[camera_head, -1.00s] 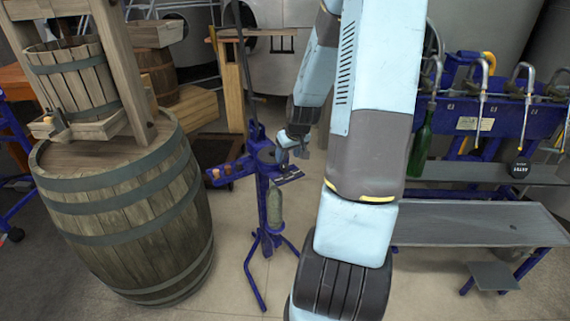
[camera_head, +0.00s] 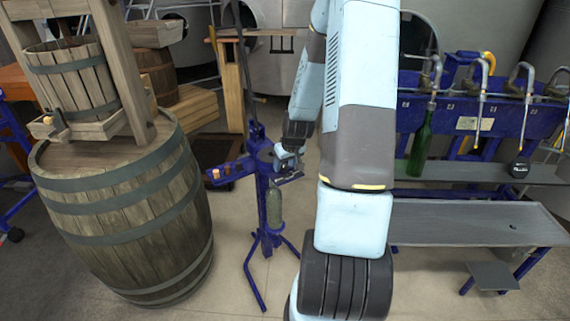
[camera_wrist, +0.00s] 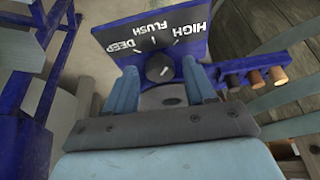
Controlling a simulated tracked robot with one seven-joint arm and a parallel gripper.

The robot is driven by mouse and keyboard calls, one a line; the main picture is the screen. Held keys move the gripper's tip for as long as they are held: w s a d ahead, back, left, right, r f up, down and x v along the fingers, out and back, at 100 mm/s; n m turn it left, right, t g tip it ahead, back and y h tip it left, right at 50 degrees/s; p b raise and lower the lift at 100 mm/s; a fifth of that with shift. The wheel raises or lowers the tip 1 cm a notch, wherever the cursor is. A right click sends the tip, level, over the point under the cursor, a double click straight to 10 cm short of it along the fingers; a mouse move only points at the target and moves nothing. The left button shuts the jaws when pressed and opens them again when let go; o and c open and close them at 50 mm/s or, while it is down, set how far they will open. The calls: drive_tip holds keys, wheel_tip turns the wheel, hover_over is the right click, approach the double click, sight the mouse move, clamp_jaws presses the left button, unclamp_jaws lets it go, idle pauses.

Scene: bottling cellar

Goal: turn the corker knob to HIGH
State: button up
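The blue corker (camera_head: 262,190) stands on its legs in the middle of the head view. In the wrist view its dial plate (camera_wrist: 190,45) carries the words DEEP, FLUSH and HIGH, upside down. The dark round knob (camera_wrist: 157,64) sits below the words. A short white mark on it slants up to the right, roughly in line with the HIGH tick; I cannot tell which end points. My gripper (camera_wrist: 160,76) is open, one pale blue finger on each side of the knob, with gaps visible. In the head view my gripper (camera_head: 289,163) is at the corker head and the knob is hidden.
A greenish bottle (camera_head: 274,207) stands in the corker. Corks (camera_wrist: 256,78) sit in a blue holder beside the dial. A large barrel (camera_head: 130,225) with a press stands left. A filler bench (camera_head: 480,220) with a green bottle (camera_head: 421,145) is right of my arm.

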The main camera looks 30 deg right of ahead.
drive_tip(key=c, duration=0.9)
drive_tip(key=shift+a+m+h, duration=0.15)
drive_tip(key=shift+m+h, duration=0.35)
drive_tip(key=shift+m, duration=1)
drive_tip(key=o, duration=1)
drive_tip(key=shift+r, duration=0.1)
drive_tip(key=v, duration=1.3)
drive_tip(key=shift+a+r, duration=0.15)
drive_tip(key=shift+r, duration=0.05)
